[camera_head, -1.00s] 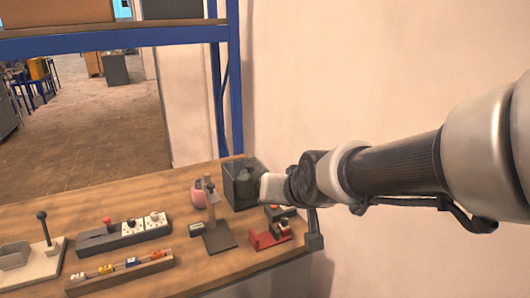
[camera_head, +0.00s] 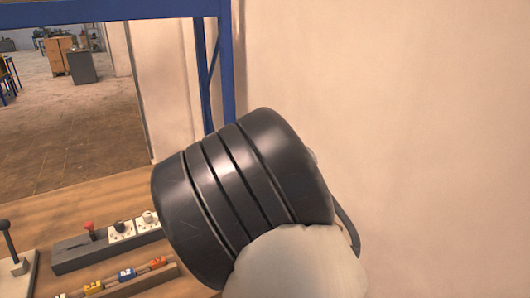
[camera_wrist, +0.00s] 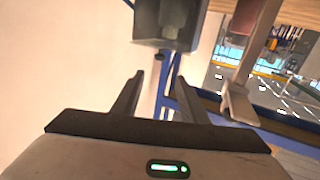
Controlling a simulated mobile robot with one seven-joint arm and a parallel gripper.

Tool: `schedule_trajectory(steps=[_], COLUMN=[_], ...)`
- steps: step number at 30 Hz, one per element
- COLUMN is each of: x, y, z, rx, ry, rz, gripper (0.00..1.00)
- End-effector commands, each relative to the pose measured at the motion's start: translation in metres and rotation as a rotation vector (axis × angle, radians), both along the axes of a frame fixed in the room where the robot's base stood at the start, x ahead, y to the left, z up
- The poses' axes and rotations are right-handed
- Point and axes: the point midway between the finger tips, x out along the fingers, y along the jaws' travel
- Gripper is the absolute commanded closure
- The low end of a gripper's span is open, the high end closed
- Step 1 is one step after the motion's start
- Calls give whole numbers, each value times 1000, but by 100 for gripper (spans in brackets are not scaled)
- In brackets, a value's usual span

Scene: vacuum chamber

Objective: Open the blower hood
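A dark, box-shaped unit (camera_wrist: 165,40), which looks like the blower with its hood, is at the top middle of the wrist view. Its upper part is cut off by the frame edge, and I cannot tell whether the hood is open or shut. My gripper (camera_wrist: 158,85) is open and empty, with its two dark fingers spread apart. The fingertips point toward the unit and appear apart from it. In the head view my arm covers both the gripper and the unit.
A workbench (camera_head: 75,205) holds a dark block with sockets and a red knob (camera_head: 110,240), a rack of coloured pieces (camera_head: 125,280) and a lever on a pale base (camera_head: 15,265). A blue frame (camera_head: 226,70) stands behind. A pale wall (camera_head: 420,120) bounds the right side.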

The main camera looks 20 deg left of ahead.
Motion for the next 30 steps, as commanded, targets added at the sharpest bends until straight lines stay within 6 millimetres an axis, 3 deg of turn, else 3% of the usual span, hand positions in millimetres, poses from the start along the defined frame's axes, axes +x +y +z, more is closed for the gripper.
schedule_trajectory(steps=[18, 24, 30], x=[114, 138, 145], y=[57, 69, 73], z=[-1, -1, 0], rx=[-3, -2, 0], ry=[1, 2, 3], rz=[-1, -2, -1], gripper=[60, 60, 60])
